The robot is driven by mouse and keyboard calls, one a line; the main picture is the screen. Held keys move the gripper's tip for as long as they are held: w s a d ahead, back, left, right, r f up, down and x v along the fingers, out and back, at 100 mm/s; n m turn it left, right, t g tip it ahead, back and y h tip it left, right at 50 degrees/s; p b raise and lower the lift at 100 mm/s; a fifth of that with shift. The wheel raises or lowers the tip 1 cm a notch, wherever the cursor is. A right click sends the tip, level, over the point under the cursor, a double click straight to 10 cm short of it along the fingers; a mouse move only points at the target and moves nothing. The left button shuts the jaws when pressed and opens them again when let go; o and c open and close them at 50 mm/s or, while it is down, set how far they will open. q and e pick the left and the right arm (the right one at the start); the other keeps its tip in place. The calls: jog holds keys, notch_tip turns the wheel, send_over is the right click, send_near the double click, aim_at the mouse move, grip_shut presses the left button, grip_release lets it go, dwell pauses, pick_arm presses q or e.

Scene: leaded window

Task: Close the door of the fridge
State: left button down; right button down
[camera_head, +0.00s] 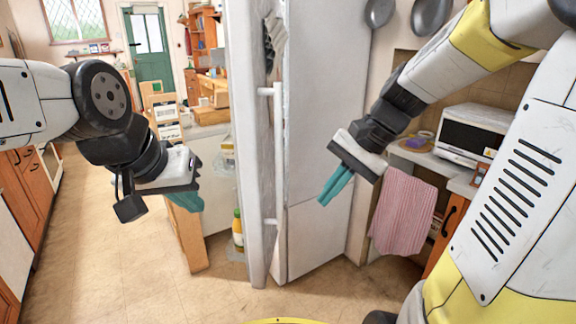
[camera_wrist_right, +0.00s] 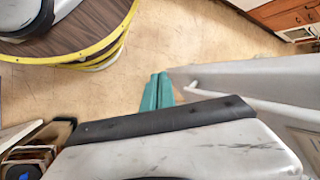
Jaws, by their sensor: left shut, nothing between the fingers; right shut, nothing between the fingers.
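The fridge door (camera_head: 243,130) stands open in the middle of the head view, seen nearly edge-on. Its inner side faces left, with racks and an orange juice bottle (camera_head: 238,232). Its long white handle (camera_head: 277,155) is on the right side. A tall white fridge panel (camera_head: 322,110) stands right of the handle. My left gripper (camera_head: 187,201) is shut and empty, left of the door. My right gripper (camera_head: 337,186) is shut and empty, in front of the white panel, right of the handle. Its teal fingertips (camera_wrist_right: 157,92) also show in the right wrist view, left of a white handle bar (camera_wrist_right: 255,104).
A counter with a white microwave (camera_head: 470,135) and a hanging striped towel (camera_head: 402,212) is at right. A wooden chair (camera_head: 163,108) stands behind my left gripper. Pans (camera_head: 431,16) hang at upper right. Open tiled floor (camera_head: 130,275) lies at the left front.

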jog(key=w+d+f+m+t+y, duration=0.1)
jog(key=w+d+f+m+y, duration=0.25)
jog(key=w+m+y, duration=0.45)
jog(key=w+d+f+m+t+y, duration=0.15)
jog(key=w+d+m+y, duration=0.3)
jog(key=w, duration=0.45)
jog(key=w+a, duration=0.2)
jog(key=a, duration=1.1)
jog(key=shift+w+a+h, duration=0.25)
jog(key=shift+a+h, duration=0.05)
jog(key=shift+h, duration=0.05)
jog(key=shift+m, duration=0.25)
